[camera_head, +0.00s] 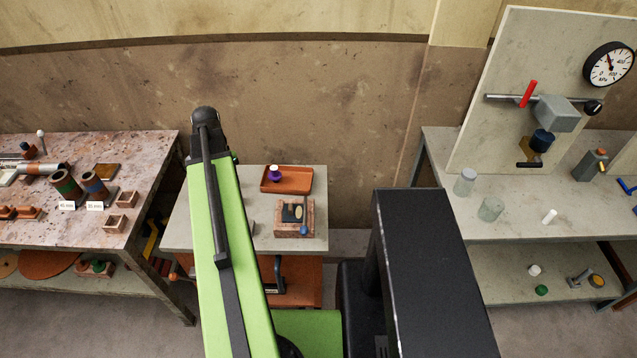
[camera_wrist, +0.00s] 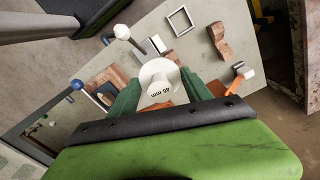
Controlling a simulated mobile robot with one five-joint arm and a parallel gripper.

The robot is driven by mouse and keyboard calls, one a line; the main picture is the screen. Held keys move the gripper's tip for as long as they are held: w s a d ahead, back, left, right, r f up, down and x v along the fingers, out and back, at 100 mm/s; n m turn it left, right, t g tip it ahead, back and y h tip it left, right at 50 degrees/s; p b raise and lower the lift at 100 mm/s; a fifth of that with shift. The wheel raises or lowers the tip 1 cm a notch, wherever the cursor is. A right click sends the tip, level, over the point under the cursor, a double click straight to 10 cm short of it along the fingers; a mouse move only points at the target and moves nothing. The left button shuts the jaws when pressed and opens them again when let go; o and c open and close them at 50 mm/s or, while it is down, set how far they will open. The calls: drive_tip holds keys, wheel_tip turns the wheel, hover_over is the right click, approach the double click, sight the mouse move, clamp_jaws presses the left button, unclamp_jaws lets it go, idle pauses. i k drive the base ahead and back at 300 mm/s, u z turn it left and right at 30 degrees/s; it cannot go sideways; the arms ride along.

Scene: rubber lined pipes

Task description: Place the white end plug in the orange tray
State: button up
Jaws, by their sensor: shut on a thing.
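The white end plug (camera_wrist: 159,75), marked "45 mm", is held between the green fingers of my gripper (camera_wrist: 160,88) in the wrist view. Its flanged face is toward the camera. The gripper is shut on it above the grey table. The orange tray (camera_head: 299,183) lies at the back of the small middle table in the head view, with a purple-knobbed object (camera_head: 274,174) at its left. In the wrist view, patches of orange show beside the plug, but I cannot tell whether they are the tray. My arm hides the gripper and plug in the head view.
A brick-coloured block with a dark inset (camera_head: 293,216) and a blue ball knob (camera_head: 304,230) stand in front of the tray. The tray's right half looks clear.

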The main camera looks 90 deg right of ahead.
sight(299, 183)
drive_tip(key=k, duration=1.55)
drive_tip(key=z, duration=0.55)
drive_tip(key=i, duration=1)
drive_tip(key=z, duration=0.05)
